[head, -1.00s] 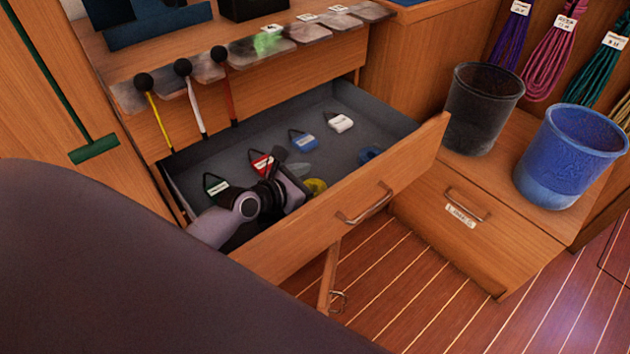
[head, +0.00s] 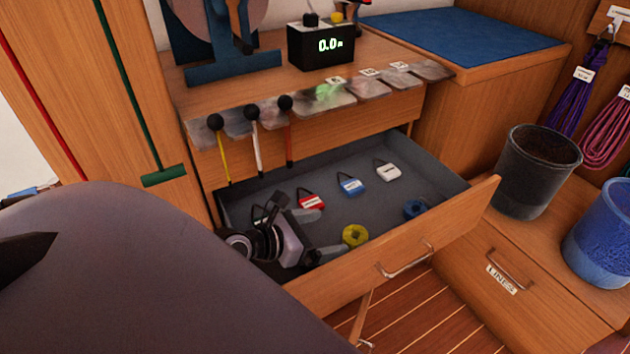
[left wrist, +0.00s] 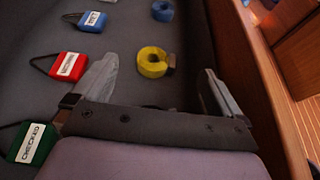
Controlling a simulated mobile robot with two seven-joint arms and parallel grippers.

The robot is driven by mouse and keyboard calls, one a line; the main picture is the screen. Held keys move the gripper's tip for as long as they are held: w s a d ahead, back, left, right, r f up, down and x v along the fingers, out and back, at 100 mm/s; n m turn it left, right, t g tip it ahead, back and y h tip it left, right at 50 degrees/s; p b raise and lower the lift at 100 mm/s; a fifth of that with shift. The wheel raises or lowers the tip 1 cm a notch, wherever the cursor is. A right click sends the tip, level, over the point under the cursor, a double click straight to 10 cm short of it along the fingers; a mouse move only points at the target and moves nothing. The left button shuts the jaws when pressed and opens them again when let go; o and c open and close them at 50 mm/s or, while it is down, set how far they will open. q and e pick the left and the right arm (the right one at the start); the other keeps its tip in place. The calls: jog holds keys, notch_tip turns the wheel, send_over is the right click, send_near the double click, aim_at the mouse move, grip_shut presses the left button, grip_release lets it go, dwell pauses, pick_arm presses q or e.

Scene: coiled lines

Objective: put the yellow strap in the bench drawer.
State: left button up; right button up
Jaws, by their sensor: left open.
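The yellow strap (head: 355,235) is a small coil lying on the grey floor of the open bench drawer (head: 450,228), near its front wall. It also shows in the left wrist view (left wrist: 151,63), just beyond and between the fingertips. My left gripper (head: 334,234) is inside the drawer, left of the strap. Its two pale fingers are spread with nothing held between them, as the left wrist view (left wrist: 160,78) also shows. The strap appears apart from both fingers. My right gripper is in neither view.
The drawer also holds a red tag (head: 312,202), a blue tag (head: 351,187), a white tag (head: 388,172), a green tag (left wrist: 32,143) and a blue coil (head: 415,209). Three ball-topped rods (head: 254,140) hang above. A black bucket (head: 537,175) and a blue bucket (head: 604,235) stand right.

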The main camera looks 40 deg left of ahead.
pick_arm(q)
jog(key=shift+v, duration=0.75)
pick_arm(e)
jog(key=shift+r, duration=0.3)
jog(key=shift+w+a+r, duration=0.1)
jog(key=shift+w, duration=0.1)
